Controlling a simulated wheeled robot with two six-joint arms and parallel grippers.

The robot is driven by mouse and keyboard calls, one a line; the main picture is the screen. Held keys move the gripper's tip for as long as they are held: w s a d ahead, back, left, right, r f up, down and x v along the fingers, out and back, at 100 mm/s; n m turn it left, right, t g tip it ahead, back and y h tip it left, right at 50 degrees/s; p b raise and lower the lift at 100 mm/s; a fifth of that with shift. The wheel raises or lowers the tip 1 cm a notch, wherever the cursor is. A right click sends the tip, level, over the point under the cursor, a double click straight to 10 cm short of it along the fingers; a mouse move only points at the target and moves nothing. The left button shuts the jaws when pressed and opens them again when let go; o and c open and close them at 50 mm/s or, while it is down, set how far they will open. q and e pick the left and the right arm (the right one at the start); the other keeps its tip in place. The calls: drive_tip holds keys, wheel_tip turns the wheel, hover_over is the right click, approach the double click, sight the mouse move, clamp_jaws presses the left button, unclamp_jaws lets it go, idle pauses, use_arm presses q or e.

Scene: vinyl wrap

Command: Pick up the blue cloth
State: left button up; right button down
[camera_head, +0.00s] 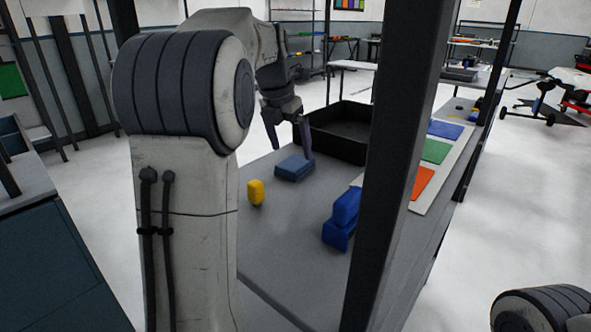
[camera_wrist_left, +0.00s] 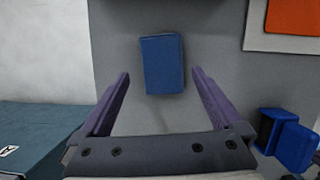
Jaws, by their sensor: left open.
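The blue cloth (camera_head: 294,168) is a folded flat block lying on the grey table in the head view. It also shows in the left wrist view (camera_wrist_left: 162,64), just beyond and between the fingertips. My left gripper (camera_head: 290,142) is open above the cloth, with one finger on either side. In the left wrist view the two purple fingers of this gripper (camera_wrist_left: 160,76) are wide apart with nothing between them but table and part of the cloth. My right gripper is not in view.
A black open bin (camera_head: 340,150) stands behind the cloth. A yellow object (camera_head: 256,192) stands near the left. Blue objects (camera_head: 342,217) lie to the right, beside a dark upright post (camera_head: 391,170). A board with coloured squares (camera_head: 421,183) lies along the right side.

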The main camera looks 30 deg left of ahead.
sight(294, 162)
use_arm(q)
drive_tip(key=b+x, duration=0.1)
drive_tip(key=x, duration=0.3)
drive_tip(key=shift+f, duration=0.1)
drive_tip(key=shift+f, duration=0.25)
idle(0.5)
drive_tip(key=c, duration=1.2)
drive_tip(key=shift+o, duration=0.2)
drive_tip(key=shift+r, duration=0.1)
drive_tip(key=shift+r, duration=0.4)
wheel_tip(294, 162, up, 5)
drive_tip(key=shift+d+f+p, duration=0.15)
drive_tip(key=shift+f+p, duration=0.1)
drive_tip(key=shift+p, duration=0.85)
drive_tip(key=w+d+r+p, duration=0.3)
drive_tip(key=w+d+r, duration=0.2)
drive_tip(key=d, duration=0.5)
drive_tip(key=shift+r, duration=0.5)
